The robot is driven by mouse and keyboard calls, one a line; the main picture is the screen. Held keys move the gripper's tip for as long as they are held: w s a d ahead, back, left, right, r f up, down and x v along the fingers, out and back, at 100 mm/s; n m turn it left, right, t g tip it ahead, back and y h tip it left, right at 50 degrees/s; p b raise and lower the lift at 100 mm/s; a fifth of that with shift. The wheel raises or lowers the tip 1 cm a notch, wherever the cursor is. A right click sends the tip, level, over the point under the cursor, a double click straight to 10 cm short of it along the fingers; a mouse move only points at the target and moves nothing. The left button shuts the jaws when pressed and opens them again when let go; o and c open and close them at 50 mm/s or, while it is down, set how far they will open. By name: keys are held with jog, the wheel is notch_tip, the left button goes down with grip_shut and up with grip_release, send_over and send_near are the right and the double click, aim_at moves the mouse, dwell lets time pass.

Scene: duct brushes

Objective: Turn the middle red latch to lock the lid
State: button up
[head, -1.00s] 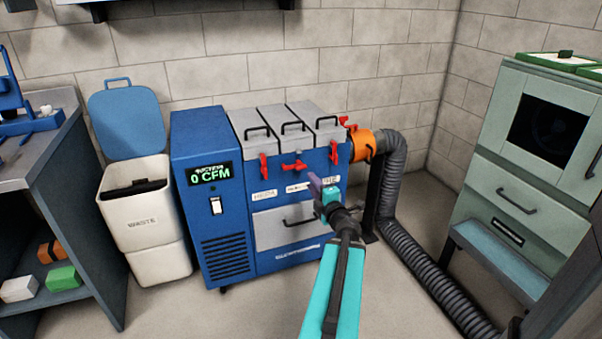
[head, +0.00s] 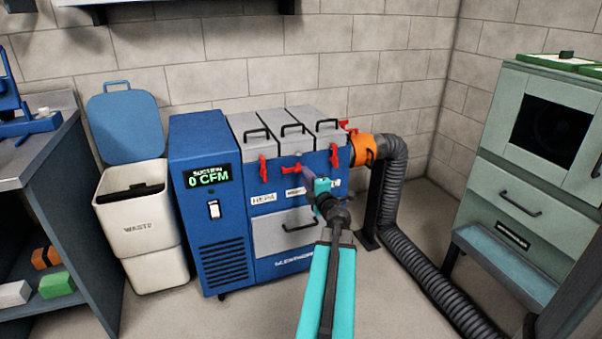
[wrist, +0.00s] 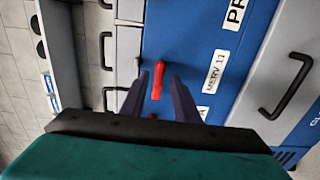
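The middle red latch (head: 289,169) is on the front of the blue filter unit, below the middle grey lid (head: 280,135). It lies crosswise, while the left red latch (head: 262,167) and right red latch (head: 334,156) point up and down. My gripper (head: 305,171) is just right of the middle latch in the head view and partly covers the area around it. In the wrist view my gripper (wrist: 160,78) is open, with the red latch (wrist: 158,81) showing between its two dark fingers. I cannot tell whether they touch it.
The blue unit (head: 210,150) has a drawer with a black handle (head: 300,226) below the labels. An orange collar (head: 364,150) and grey hose (head: 395,190) are at its right. A white waste bin (head: 132,222) stands to the left. Floor in front is clear.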

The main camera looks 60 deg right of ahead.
aim_at(294, 169)
jog(key=shift+b+x, duration=0.4)
jog(key=shift+x, duration=2.3)
jog(key=shift+c, duration=0.3)
grip_shut()
